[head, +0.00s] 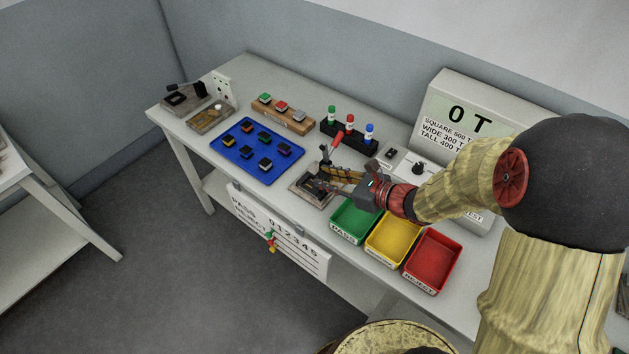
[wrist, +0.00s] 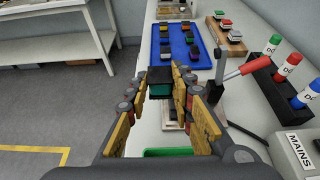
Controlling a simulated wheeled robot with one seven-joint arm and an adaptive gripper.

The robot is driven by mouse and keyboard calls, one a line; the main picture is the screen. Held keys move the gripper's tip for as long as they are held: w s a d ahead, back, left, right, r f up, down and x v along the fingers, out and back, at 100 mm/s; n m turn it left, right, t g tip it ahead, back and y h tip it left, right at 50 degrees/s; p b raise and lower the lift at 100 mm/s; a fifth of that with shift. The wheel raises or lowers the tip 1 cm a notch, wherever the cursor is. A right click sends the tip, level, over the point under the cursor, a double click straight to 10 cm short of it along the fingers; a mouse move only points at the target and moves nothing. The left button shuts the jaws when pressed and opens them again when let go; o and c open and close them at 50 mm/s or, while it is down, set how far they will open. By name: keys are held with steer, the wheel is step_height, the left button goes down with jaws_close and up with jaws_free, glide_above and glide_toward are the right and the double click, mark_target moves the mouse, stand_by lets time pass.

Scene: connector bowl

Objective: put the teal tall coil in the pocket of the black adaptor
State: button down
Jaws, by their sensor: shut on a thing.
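My gripper (wrist: 161,78) is shut on the teal tall coil (wrist: 160,87), a small block with a black top and a teal side. The coil is held between the fingertips, above the bench. In the head view my gripper (head: 325,182) is over a test fixture (head: 304,191), a pale base with a dark middle and a red-handled lever (wrist: 242,68). The fingers and coil hide much of the fixture in the wrist view. I cannot clearly make out the black adaptor or its pocket; the dark middle of the fixture may be it.
A blue tray (head: 235,159) with several coils lies left of the fixture. A wooden rack (head: 284,116) and a black rack of bottles (head: 351,138) stand behind. Green (head: 353,222), yellow (head: 391,239) and red (head: 432,261) bins line the front right. A meter box (head: 468,110) stands at the back.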

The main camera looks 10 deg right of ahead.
steer(key=w+f+b, duration=0.1)
steer(key=w+f, duration=0.1)
steer(key=w+a+f, duration=0.1)
steer(key=w+f, duration=0.1)
steer(key=w, duration=0.1)
steer(key=w+a+f+b, duration=0.1)
steer(key=w+f, duration=0.2)
steer(key=shift+w+f+b, duration=0.1)
steer(key=shift+w+b, duration=0.05)
steer(key=shift+b, duration=0.2)
steer(key=f, duration=0.1)
steer(key=f+b, duration=0.1)
steer(key=f, duration=0.1)
steer(key=shift+w+f, duration=0.15)
steer(key=shift+w, duration=0.15)
steer(key=shift+f, duration=0.15)
steer(key=shift+b, duration=0.3)
